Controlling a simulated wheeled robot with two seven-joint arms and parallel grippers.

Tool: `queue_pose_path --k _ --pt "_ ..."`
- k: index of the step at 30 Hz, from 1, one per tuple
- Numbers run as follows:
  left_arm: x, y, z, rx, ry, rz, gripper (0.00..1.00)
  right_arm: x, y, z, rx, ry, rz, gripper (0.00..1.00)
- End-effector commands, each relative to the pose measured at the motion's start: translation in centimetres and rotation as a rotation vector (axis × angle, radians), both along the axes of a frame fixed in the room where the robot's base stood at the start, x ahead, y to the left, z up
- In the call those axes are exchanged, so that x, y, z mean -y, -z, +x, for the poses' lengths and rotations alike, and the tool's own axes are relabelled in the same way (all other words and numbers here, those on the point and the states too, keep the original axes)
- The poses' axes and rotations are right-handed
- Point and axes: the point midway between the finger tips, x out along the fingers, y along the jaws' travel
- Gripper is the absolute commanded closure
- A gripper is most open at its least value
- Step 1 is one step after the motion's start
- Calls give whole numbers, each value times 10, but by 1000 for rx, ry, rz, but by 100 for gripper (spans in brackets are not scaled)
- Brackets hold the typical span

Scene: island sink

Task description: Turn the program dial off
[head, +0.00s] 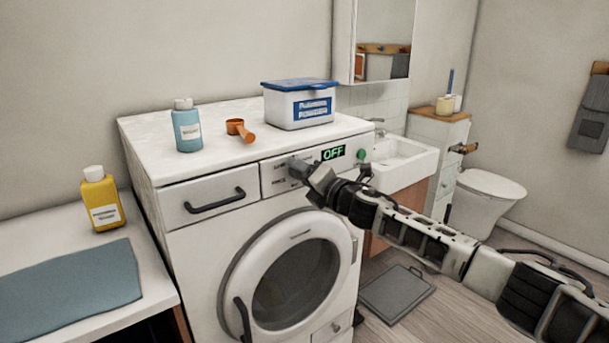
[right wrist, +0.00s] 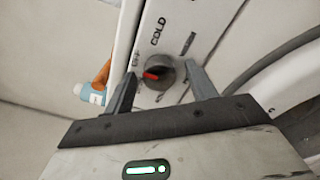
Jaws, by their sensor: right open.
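The program dial (right wrist: 160,71) is a dark round knob with a red pointer on the washing machine's front panel, best seen in the right wrist view. The label COLD reads above it; the other labels are too blurred to read. My right gripper (right wrist: 161,84) is open, with one finger on each side of the dial; I cannot tell whether they touch it. In the head view my right gripper (head: 304,172) is at the panel and largely hides the dial. The display (head: 333,153) reads OFF in green. My left gripper is not in view.
A green button (head: 361,154) is right of the display. The detergent drawer (head: 210,198) and round door (head: 292,282) are shut. A blue bottle (head: 187,128), orange scoop (head: 240,130) and blue-lidded box (head: 299,105) stand on the washing machine (head: 150,150). A yellow bottle (head: 101,201) is left.

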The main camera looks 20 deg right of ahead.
Motion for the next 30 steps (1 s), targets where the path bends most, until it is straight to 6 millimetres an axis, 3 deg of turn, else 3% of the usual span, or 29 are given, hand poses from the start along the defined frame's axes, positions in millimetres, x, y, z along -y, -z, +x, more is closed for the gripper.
queue_pose_path --k 8,24,30 --pt "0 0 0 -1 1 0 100 7 0 -14 1 1 0 43" --pt "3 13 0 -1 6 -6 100 45 4 -122 -2 1 -3 43" --pt "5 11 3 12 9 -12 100 53 2 -145 -1 0 -1 43"
